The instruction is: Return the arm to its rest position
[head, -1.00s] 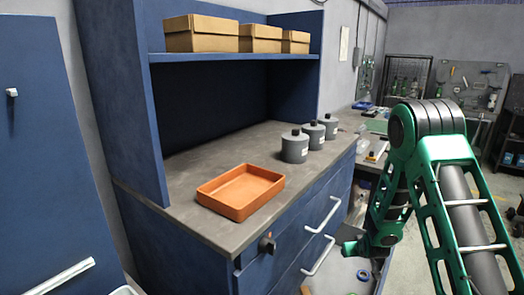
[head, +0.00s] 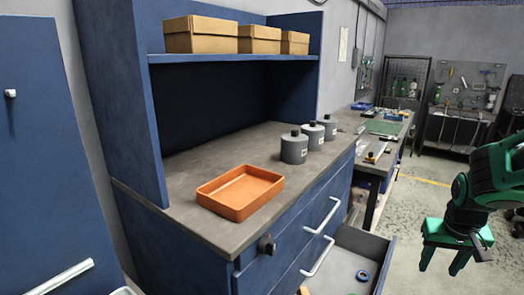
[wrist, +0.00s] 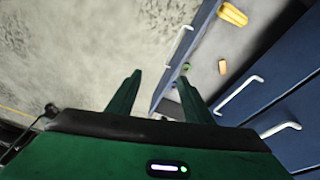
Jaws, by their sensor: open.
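My gripper (head: 441,268) is at the right of the head view, pointing down over the floor, with its two green fingers apart and nothing between them. In the wrist view my gripper (wrist: 160,78) also shows open and empty, with the floor on its left and an open drawer on its right. My green arm enters from the right edge of the head view, and most of it is out of frame.
The blue cabinet's lower drawer (head: 375,246) stands open, with a blue ring (head: 362,275) inside. An orange tray (head: 240,192) and three grey bottles (head: 294,147) stand on the worktop. Cardboard boxes (head: 201,34) sit on the shelf. Floor (head: 425,205) beside the workbench is clear.

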